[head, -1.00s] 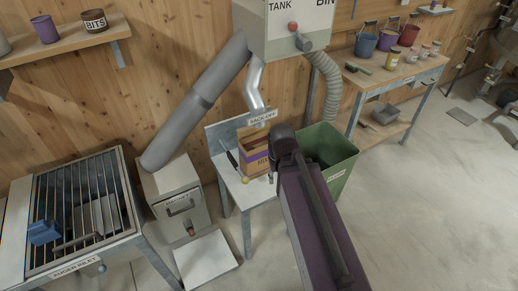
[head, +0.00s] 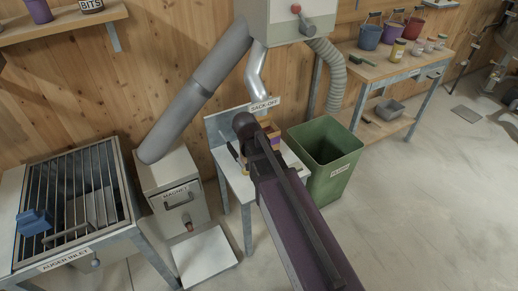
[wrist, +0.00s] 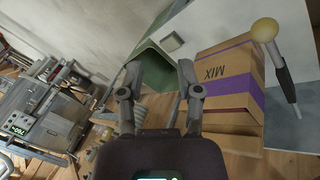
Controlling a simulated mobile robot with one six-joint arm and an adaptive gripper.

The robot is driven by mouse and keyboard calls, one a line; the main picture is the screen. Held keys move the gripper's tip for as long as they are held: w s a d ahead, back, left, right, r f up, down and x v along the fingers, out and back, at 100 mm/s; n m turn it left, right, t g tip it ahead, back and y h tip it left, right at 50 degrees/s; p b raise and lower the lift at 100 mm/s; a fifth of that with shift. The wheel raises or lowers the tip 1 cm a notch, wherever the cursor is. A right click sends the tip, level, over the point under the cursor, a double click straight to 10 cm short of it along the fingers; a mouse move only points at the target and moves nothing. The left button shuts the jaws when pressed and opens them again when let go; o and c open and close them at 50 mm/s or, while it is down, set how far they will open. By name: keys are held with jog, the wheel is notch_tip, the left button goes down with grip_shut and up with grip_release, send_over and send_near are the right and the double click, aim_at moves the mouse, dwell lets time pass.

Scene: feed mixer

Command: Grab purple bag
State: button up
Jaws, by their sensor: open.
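A brown bag with a purple band and the word MIX (wrist: 224,72) is in the right half of the wrist view. In the head view, the bag (head: 274,132) stands on the sack-off table (head: 240,185), mostly hidden behind my arm. My gripper (wrist: 158,72) is open and empty in the wrist view. Its two fingers are spread, to the left of the bag in that picture, with no contact visible. In the head view my arm hides the gripper.
A tool with a yellow ball end (wrist: 275,55) lies close beside the bag. A green bin (head: 328,165) stands right of the table, and a metal spout (head: 255,75) hangs above it. A magnet box (head: 178,195) and grated inlet (head: 70,200) are at left.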

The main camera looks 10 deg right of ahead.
jog(key=w+a+f+m+t+h+b, duration=0.1)
jog(key=w+a+m+t+h+b, duration=0.2)
jog(key=w+a+m+h+b, duration=0.5)
jog(key=w+a+m+b, duration=0.1)
jog(key=w+a, duration=0.2)
jog(key=w, duration=0.3)
jog(key=shift+a+f+t+b, duration=0.2)
jog(key=shift+t+b, duration=0.15)
jog(key=shift+t, duration=0.05)
jog(key=b, duration=0.3)
send_near(272, 131)
jog(key=shift+s+a+f, duration=0.75)
jog(key=shift+a+f, duration=0.1)
jog(key=shift+f, duration=0.2)
jog(key=shift+w+d+f, duration=0.1)
jog(key=shift+w+d, duration=0.05)
jog(key=shift+d, duration=0.2)
jog(key=shift+b+x, duration=1.05)
jog(key=shift+x, duration=1.55)
